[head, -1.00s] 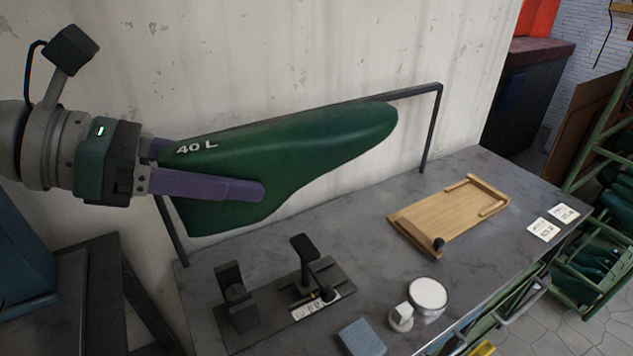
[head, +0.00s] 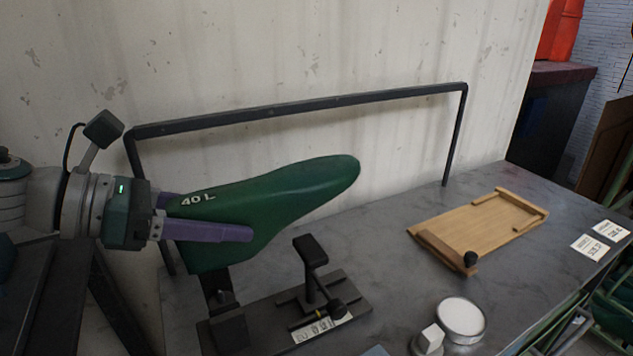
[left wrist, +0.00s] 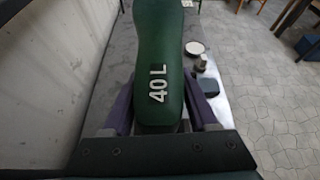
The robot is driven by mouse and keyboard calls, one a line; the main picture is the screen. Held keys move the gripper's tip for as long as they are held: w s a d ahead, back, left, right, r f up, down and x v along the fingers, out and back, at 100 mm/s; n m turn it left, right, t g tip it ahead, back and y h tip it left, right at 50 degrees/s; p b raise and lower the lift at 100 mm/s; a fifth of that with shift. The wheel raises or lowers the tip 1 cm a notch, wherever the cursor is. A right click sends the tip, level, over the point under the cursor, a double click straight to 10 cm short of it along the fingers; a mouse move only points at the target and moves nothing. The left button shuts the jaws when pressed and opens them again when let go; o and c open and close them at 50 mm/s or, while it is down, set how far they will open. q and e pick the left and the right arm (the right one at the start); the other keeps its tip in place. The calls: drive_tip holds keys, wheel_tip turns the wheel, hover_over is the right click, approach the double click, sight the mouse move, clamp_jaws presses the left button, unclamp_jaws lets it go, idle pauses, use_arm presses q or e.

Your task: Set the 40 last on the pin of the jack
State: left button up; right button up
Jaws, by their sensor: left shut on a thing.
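The green last marked "40 L" (head: 270,212) is held by my left gripper (head: 208,218), whose purple fingers are shut on its heel end. Its toe points right and slightly up. The last also fills the middle of the left wrist view (left wrist: 157,50), between the fingers (left wrist: 160,112). The black jack (head: 345,300) stands on the bench, with a heel post at left and a padded toe support (head: 310,248) at right. The heel of the last is above the left post and hides its top, so I cannot see the pin or tell if they touch. My right gripper is out of view.
A grey bench (head: 400,285) carries a wooden board (head: 480,228) with raised edges, a round white-topped tin (head: 461,319), a small white block (head: 431,338) and price-like cards (head: 589,247). A dark rail (head: 300,106) stands along the wall behind the last.

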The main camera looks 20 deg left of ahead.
sight(230, 261)
use_arm(q)
drive_tip(key=shift+f+b, duration=3.05)
drive_tip(key=shift+f, duration=0.5)
drive_tip(key=shift+r, duration=0.15)
drive_tip(key=shift+r+p, duration=2.2)
drive_tip(key=shift+r, duration=0.2)
